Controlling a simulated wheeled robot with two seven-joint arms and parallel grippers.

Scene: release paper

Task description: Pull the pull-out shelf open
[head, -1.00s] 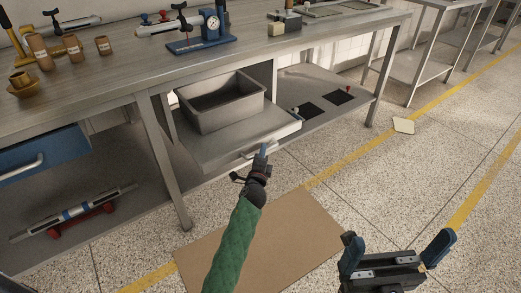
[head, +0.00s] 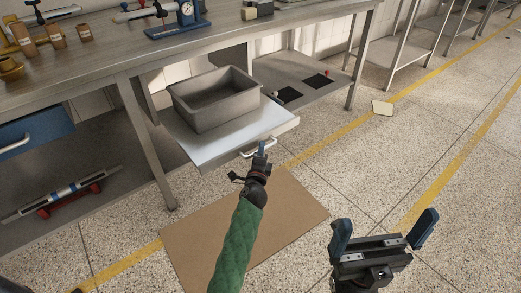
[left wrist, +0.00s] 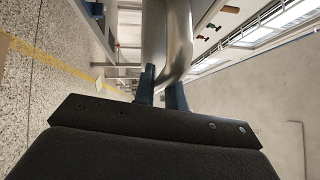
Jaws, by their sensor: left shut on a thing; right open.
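The pull-out shelf (head: 232,140) slides out from under the workbench and stands well out past the bench's front edge. A grey metal bin (head: 213,105) rests on it. My left gripper (head: 262,147) is at the shelf's front handle (head: 246,153), shut on it. In the left wrist view the fingers (left wrist: 160,90) close around the handle bar (left wrist: 168,40), which runs up the picture. My right gripper (head: 385,238) is open and empty, low at the right over the floor.
A brown mat (head: 245,225) lies on the floor below the shelf. A blue drawer (head: 35,135) is under the bench at left. The workbench leg (head: 146,145) stands left of the shelf.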

